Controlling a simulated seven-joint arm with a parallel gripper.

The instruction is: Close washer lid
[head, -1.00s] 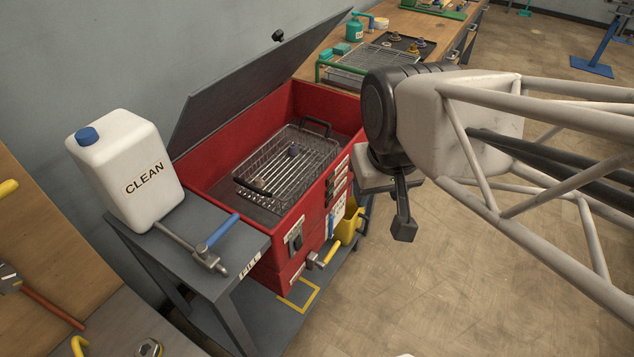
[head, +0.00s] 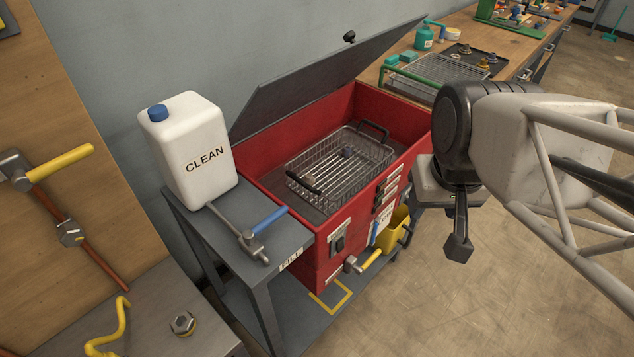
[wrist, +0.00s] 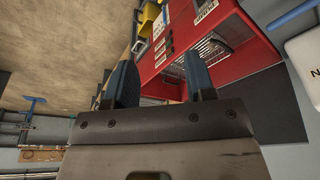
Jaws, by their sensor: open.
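The red parts washer (head: 290,205) stands against the wall with its dark grey lid (head: 320,80) raised, tilted back toward the wall. A black knob (head: 349,37) sits at the lid's upper edge. A wire basket (head: 340,165) with small parts lies inside the tub. My gripper (head: 458,240) hangs in front of the washer's right end, apart from it and pointing down. In the wrist view my gripper (wrist: 160,85) has its two fingers spread with nothing between them, and the red washer (wrist: 225,35) shows beyond them. The lid's hinge is hidden.
A white CLEAN jug (head: 190,150) and a blue-handled tap (head: 250,235) are on the grey side stand (head: 200,235) left of the washer. A yellow bucket (head: 393,235) is at the washer's front. A wooden bench (head: 500,55) lies behind. The floor in front is open.

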